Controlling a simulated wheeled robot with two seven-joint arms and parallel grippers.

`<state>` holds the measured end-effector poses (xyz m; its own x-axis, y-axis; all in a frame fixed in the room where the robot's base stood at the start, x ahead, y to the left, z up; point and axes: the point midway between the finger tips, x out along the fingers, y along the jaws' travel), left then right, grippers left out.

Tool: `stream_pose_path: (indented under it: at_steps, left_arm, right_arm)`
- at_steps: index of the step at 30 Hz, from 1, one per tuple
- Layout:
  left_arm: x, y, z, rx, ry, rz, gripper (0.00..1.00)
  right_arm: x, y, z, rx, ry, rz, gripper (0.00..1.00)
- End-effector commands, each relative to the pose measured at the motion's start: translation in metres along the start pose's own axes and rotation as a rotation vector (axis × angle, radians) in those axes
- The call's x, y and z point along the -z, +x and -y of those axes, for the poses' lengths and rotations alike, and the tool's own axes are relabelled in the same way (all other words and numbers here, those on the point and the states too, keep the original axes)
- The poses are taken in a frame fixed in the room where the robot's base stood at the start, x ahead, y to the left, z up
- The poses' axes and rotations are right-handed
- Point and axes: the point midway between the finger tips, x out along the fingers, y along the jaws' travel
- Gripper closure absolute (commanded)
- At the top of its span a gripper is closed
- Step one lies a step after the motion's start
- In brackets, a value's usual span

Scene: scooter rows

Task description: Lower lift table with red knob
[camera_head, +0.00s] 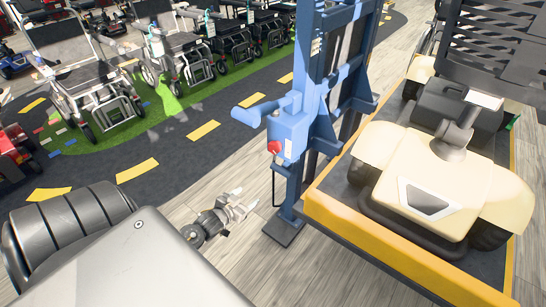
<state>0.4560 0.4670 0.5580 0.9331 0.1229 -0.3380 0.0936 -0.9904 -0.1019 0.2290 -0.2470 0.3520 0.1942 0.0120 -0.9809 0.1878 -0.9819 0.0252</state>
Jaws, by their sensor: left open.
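The red knob (274,147) sits on the front of a blue control box (290,131) on the blue lift column (318,75). The lift table (375,243) has a yellow edge and stands to the right of the column. A cream scooter (435,190) rests on it. My left gripper (237,201) is open and empty, below and left of the red knob, apart from it and from the column. My right gripper is not in view.
A blue handle (256,110) sticks out left of the control box. The column's foot (284,231) is on the wooden floor. Several scooters and walkers, such as a grey one (100,92), stand on green at the upper left. The grey track (190,140) between is clear.

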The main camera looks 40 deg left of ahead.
Motion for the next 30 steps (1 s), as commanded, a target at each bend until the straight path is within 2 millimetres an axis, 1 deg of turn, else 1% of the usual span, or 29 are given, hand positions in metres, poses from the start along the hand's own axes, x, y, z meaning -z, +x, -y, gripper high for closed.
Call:
stream_pose_path:
  at_steps: [1, 3, 4, 6, 9, 13, 17, 20, 27, 30]
  left_arm:
    - [0.032, 0.004, 0.002, -0.014, -0.005, -0.092, 0.35]
    - [0.077, 0.000, 0.003, -0.035, -0.016, -0.195, 0.35]
    - [0.093, -0.003, 0.003, -0.044, -0.018, -0.231, 0.35]
    - [0.121, -0.009, 0.002, -0.062, -0.025, -0.294, 0.35]
    - [0.143, -0.015, 0.000, -0.076, -0.031, -0.342, 0.35]
    - [0.150, -0.016, 0.000, -0.080, -0.033, -0.355, 0.35]
    - [0.152, -0.010, -0.001, -0.080, -0.033, -0.355, 0.35]
    - [0.157, 0.003, -0.002, -0.081, -0.033, -0.356, 0.35]
    - [0.172, 0.046, -0.005, -0.079, -0.033, -0.355, 0.35]
    - [0.178, 0.061, -0.006, -0.079, -0.032, -0.355, 0.35]
  right_arm:
    - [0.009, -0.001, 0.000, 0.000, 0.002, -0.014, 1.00]
    - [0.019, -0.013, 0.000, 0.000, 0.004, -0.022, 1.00]
    - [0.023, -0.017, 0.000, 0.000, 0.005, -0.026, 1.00]
    - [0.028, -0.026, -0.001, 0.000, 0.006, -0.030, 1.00]
    - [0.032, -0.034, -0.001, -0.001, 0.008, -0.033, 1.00]
    - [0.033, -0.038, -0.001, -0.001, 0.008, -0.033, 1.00]
    - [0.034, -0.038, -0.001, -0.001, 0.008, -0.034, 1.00]
    - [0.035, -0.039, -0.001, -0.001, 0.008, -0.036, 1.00]
    - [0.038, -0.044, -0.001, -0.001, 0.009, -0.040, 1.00]
    - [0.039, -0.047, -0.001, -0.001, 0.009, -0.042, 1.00]
